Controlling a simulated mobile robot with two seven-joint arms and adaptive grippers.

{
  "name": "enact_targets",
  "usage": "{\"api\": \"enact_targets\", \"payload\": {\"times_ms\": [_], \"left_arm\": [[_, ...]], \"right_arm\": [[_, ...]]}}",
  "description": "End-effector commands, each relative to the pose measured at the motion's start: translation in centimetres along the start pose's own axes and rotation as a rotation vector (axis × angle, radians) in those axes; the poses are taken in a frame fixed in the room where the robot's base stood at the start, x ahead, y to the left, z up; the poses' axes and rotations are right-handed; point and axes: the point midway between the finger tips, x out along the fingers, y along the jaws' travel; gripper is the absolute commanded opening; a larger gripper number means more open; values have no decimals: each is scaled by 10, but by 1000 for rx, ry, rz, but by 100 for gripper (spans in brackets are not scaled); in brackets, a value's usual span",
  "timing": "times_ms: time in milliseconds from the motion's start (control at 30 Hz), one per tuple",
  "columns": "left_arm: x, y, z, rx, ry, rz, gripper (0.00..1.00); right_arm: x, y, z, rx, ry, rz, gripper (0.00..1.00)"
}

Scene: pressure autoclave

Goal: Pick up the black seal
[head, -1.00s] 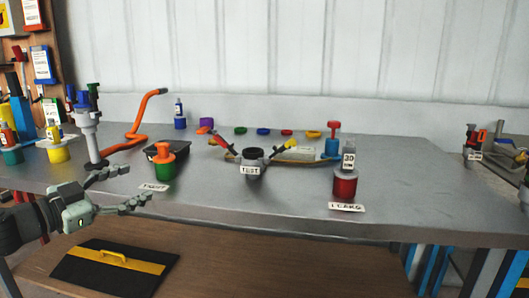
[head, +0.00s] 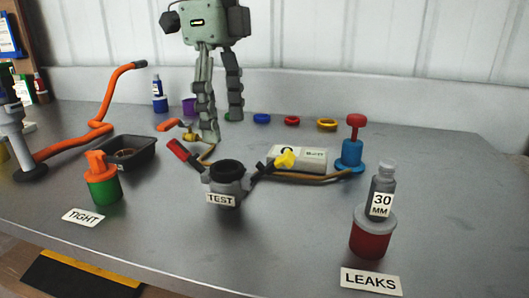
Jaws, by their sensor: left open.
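A black ring (head: 226,168) sits on top of the grey TEST fixture (head: 224,188) in the middle of the table; it looks like the black seal. My left gripper (head: 223,129) points down from the top of the head view, with its fingers apart and empty. In the picture its fingertips are above and behind the ring, apart from it. The exact gap in depth is hard to tell. My right gripper is out of view.
Red-handled (head: 183,154) and yellow-handled (head: 283,160) parts flank the fixture. An orange hose (head: 97,127), black tray (head: 147,150) and green TIGHT pot (head: 104,189) are left. A blue-red plunger (head: 351,152) and red LEAKS pot (head: 369,240) are right. Coloured rings lie behind.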

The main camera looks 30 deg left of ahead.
Motion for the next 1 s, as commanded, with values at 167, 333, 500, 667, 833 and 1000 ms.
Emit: {"api": "enact_targets", "payload": {"times_ms": [167, 333, 500, 667, 833, 1000], "left_arm": [[3, 6, 5, -25, -64, 8, 69], [22, 5, 6, -23, -61, 10, 69], [45, 2, 8, -22, -58, 12, 69], [66, 1, 9, -23, -58, 9, 69], [73, 0, 10, -24, -58, 7, 69], [73, 0, 10, -24, -58, 6, 67]], "right_arm": [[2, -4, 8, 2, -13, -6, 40], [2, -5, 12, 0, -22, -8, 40], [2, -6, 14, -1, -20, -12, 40], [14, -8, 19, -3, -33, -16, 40], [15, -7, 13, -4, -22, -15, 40], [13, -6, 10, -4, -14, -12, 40]]}}
